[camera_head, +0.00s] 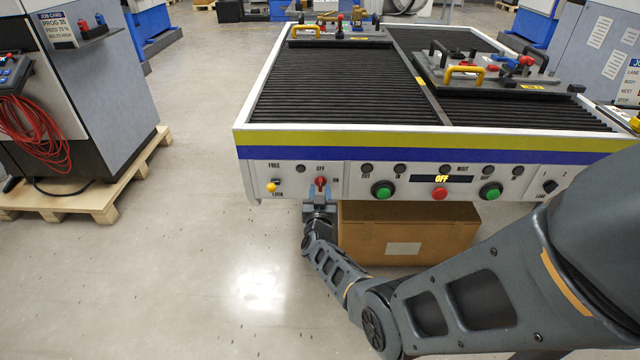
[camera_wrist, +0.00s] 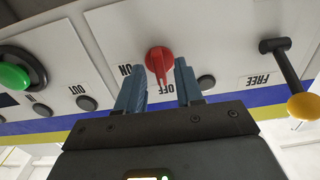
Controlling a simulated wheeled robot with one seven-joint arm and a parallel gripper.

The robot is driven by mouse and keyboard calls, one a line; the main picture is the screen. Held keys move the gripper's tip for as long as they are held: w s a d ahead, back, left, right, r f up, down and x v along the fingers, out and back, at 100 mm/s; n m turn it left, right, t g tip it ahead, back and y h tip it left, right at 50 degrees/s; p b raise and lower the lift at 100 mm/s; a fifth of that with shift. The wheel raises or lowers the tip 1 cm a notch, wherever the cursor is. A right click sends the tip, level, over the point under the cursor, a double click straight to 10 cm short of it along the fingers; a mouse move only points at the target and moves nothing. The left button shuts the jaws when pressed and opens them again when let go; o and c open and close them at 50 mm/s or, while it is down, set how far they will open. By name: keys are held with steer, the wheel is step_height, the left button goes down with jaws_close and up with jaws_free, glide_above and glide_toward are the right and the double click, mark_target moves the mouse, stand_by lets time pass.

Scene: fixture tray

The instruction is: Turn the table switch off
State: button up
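The table switch is a red rotary knob (camera_head: 321,182) on the left of the table's front panel, with OFF printed above it and ON to its right. In the wrist view, which shows the panel upside down, the red knob (camera_wrist: 160,62) has its pointer toward the OFF label. My gripper (camera_head: 319,190) is in front of the panel at the knob. In the wrist view my gripper (camera_wrist: 160,74) has its two blue-grey fingers apart, one on each side of the knob, with visible gaps. It holds nothing.
A yellow-tipped FREE/LOCK lever (camera_head: 272,187) sits left of the knob; it shows in the wrist view (camera_wrist: 302,104). Green buttons (camera_head: 382,190) and a red button (camera_head: 440,194) are to the right. The display (camera_head: 441,178) reads OFF. A cardboard box (camera_head: 405,225) stands below.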

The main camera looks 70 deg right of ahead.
steer(key=shift+p+v, duration=1.1)
steer(key=shift+v, duration=0.85)
steer(key=s+a+r+n+t+y, duration=0.25)
steer(key=s+a, duration=0.35)
steer(key=a, duration=0.3)
steer(key=s+a+r+n+t+y, duration=0.2)
steer(key=s+a+n+t+y, duration=0.25)
steer(key=a, duration=0.45)
steer(key=s+a+r+n+t+y, duration=0.25)
steer(key=s+a, duration=0.35)
steer(key=a, duration=0.3)
steer(key=s+a+r+n+y, duration=0.1)
steer(key=s+a+r+y, duration=0.1)
steer(key=a+r, duration=0.3)
steer(key=s+a+r+n+g+y, duration=0.1)
steer(key=s+a+r+y, duration=0.1)
steer(key=s+a+r, duration=0.3)
steer(key=s+a+r+n+y, duration=0.2)
steer(key=s+a+r+y, duration=0.1)
steer(key=r, duration=0.6)
steer(key=shift+s+a+r, duration=0.35)
steer(key=shift+s+a, duration=0.4)
steer(key=shift+a, duration=0.4)
steer(key=shift+g, duration=0.25)
